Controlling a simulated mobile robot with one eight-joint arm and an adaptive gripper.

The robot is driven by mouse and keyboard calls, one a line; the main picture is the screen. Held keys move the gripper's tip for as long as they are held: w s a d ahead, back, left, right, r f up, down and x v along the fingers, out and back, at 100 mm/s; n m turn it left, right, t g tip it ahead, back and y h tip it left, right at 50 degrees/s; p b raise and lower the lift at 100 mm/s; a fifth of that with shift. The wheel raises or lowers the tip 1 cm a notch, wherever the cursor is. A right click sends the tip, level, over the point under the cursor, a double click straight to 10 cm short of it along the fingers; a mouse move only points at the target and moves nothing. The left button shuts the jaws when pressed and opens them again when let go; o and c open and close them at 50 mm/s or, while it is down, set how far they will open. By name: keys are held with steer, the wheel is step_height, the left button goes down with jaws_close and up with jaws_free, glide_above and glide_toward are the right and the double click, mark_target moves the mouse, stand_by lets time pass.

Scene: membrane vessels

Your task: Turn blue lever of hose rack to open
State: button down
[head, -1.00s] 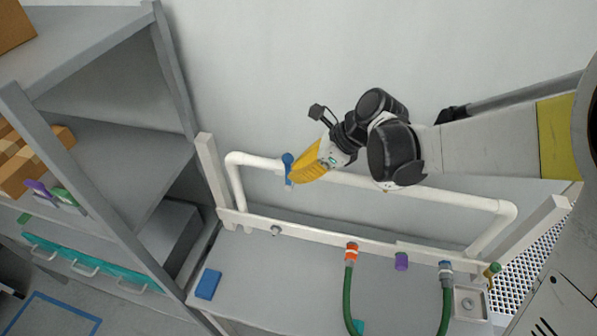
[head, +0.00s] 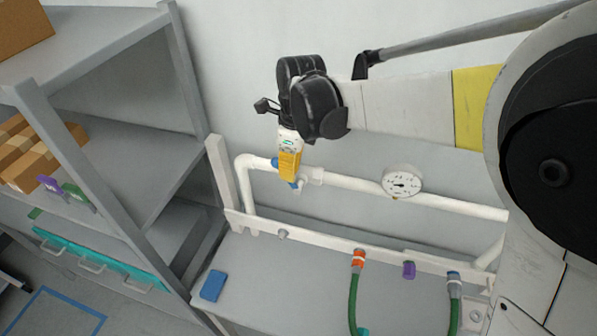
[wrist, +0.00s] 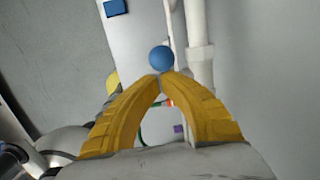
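The hose rack is a white pipe frame (head: 350,184) against the wall. The middle of the lever is hidden. My gripper (head: 290,180) points down at the lever. In the wrist view the blue ball end (wrist: 161,58) is just beyond the fingertips (wrist: 159,77), which meet with no clear gap. I cannot tell whether the lever's stem is between them.
A round gauge (head: 402,180) sits on the pipe to the right. A blue block (head: 213,285) lies on the bench. Grey shelving (head: 150,130) stands left.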

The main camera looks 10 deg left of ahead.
steer(key=a+f+h+b, duration=0.1)
steer(key=a+f+b, duration=0.3)
steer(key=a+b, duration=0.1)
steer(key=shift+w, duration=0.35)
stand_by(0.3)
steer(key=shift+f+b, duration=0.1)
steer(key=shift+b, duration=0.2)
stand_by(0.5)
